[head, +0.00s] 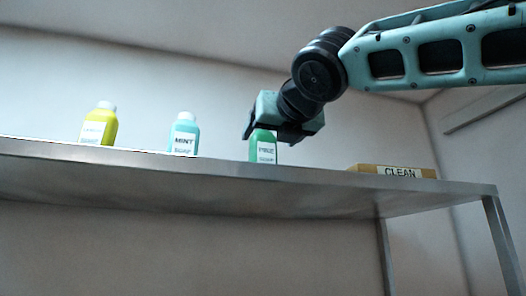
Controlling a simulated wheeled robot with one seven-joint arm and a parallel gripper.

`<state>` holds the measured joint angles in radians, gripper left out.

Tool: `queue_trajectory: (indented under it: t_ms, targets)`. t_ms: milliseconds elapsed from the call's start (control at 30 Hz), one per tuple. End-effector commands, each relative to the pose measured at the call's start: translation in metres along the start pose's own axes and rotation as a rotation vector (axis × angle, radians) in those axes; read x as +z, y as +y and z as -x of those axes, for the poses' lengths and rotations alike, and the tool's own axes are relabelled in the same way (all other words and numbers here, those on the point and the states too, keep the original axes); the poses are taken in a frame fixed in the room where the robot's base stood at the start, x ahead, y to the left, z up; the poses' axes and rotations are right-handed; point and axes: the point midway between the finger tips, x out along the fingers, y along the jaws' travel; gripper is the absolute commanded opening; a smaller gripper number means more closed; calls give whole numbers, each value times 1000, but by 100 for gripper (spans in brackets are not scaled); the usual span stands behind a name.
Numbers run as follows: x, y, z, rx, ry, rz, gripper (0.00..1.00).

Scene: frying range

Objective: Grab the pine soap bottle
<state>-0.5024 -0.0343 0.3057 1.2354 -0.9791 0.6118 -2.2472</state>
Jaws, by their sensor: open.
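The pine soap bottle (264,150) is green with a white label and stands upright on the metal shelf (330,184). My gripper (264,133) is right at the bottle's top, pointing down, with its dark fingers spread to either side. The gripper hides the bottle's cap. The jaws are open, and I cannot tell whether a finger touches the bottle.
A mint soap bottle (184,136), light blue, and a yellow soap bottle (99,126) stand to the left on the same shelf. A low tan box (360,170) with a "CLEAN" label (400,172) sits to the right. The shelf between the bottles is clear.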

Motion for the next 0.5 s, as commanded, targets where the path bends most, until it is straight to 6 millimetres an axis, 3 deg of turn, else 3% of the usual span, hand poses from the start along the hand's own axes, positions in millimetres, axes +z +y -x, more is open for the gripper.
queue_trajectory:
  t_ms: [300,500]
  targets:
    - [4,-2,-42,0,3,0,80]
    - [2,-2,-49,0,0,-1,80]
